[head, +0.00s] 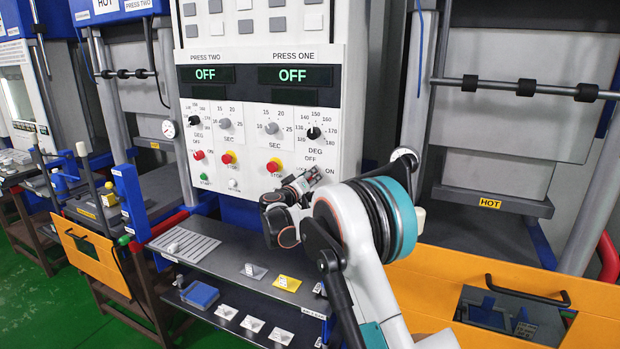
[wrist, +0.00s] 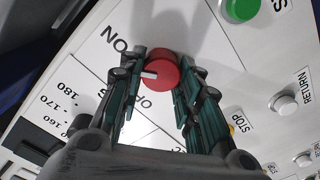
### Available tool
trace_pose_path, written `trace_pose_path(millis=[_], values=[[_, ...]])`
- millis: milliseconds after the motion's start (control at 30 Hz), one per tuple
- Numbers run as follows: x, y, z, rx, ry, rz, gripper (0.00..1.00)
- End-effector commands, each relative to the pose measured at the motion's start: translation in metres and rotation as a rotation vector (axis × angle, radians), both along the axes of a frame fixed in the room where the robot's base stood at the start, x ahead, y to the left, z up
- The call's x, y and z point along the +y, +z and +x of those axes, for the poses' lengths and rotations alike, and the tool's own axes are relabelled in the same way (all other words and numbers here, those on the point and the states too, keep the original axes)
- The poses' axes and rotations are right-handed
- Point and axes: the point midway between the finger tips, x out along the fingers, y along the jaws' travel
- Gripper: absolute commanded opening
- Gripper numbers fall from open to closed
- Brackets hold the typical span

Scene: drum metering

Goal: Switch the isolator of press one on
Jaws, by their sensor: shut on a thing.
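The press one isolator is a red round knob (wrist: 162,66) with a white mark, on the white panel in the wrist view. The mark points left in the picture, between the ON lettering at upper left and the partly hidden OFF lettering below. My gripper (wrist: 158,75) has one dark green finger on each side of the knob and is shut on it. The press one display (head: 292,75) reads OFF.
Near the gripper are the press one red stop button (head: 275,165), and in the wrist view a green button (wrist: 240,9) and a white RETURN button (wrist: 284,104). A shelf with small plates (head: 285,282) lies below. The hot press (head: 500,200) stands right.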

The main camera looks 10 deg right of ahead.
Motion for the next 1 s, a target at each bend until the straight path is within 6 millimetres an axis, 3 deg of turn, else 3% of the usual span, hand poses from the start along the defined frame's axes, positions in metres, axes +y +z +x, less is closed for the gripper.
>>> trace_pose_path(millis=[400,1000], values=[[-0.0012,-0.0021,-0.0015,-0.154,-0.002,0.218,0.08],[-0.0013,-0.002,-0.0016,-0.197,-0.002,0.277,0.08]])
